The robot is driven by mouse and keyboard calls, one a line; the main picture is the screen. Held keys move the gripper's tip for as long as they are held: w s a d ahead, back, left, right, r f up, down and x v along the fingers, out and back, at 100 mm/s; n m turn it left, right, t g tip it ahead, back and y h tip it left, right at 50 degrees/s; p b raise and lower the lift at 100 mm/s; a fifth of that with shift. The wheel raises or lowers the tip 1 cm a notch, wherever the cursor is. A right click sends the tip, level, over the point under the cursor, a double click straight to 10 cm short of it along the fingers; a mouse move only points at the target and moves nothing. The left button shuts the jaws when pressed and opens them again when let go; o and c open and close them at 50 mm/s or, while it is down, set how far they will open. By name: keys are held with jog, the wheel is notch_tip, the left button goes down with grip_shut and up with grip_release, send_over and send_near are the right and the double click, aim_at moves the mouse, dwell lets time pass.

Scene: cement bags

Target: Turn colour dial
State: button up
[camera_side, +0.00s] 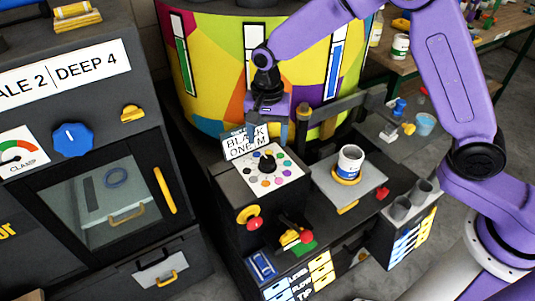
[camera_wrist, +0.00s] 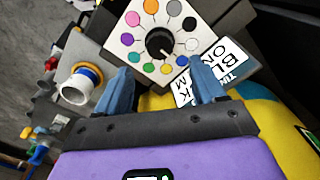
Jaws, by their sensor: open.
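The colour dial is a black knob (camera_side: 267,161) in the middle of a white panel ringed with several coloured dots. It also shows in the wrist view (camera_wrist: 160,42), with a thin pale mark on it; which dot the mark points at is hard to tell. My gripper (camera_side: 268,137) is above and behind the panel. In the wrist view its two blue fingers (camera_wrist: 160,66) are spread apart and empty, with the knob beyond and between the tips, not visibly touched. A sign reading "BLACK" and partly hidden words (camera_side: 245,143) stands behind the panel, and one finger overlaps it in the wrist view.
A white cup (camera_side: 350,159) stands on a yellow ring on the grey plate right of the panel. A red-knobbed lever (camera_side: 300,237) and a yellow-and-red control (camera_side: 250,216) sit in front. A multicoloured drum (camera_side: 205,60) rises behind; a dark cabinet (camera_side: 70,150) stands left.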

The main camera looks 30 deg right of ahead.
aim_at(268, 159)
notch_tip(268, 159, down, 7)
jog(key=shift+r, duration=0.1)
jog(key=shift+c, duration=0.3)
jog(key=c, duration=1)
